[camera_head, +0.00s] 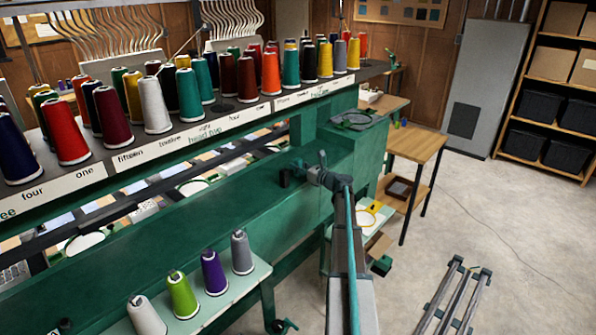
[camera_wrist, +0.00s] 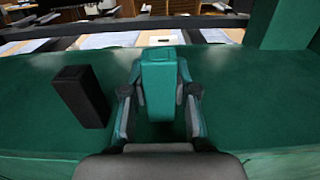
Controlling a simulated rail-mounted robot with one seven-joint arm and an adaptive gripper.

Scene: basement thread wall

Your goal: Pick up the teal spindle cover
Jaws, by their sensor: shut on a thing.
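The teal spindle cover (camera_wrist: 158,75) is a small block between the two fingers of my gripper (camera_wrist: 159,92) in the wrist view. The fingers are shut on its sides. My gripper (camera_head: 320,174) also shows in the head view, over the long green machine beam (camera_head: 190,232). There I cannot make out the cover, as my gripper and the green behind it blend. I cannot tell whether the cover's lower end touches the beam.
A black block (camera_wrist: 82,96) stands on the beam close left of my gripper; it shows in the head view too (camera_head: 285,177). A thread rack (camera_head: 200,128) with many cones runs behind. Several cones stand on a pale shelf (camera_head: 208,300) in front. A wooden table (camera_head: 416,146) stands right.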

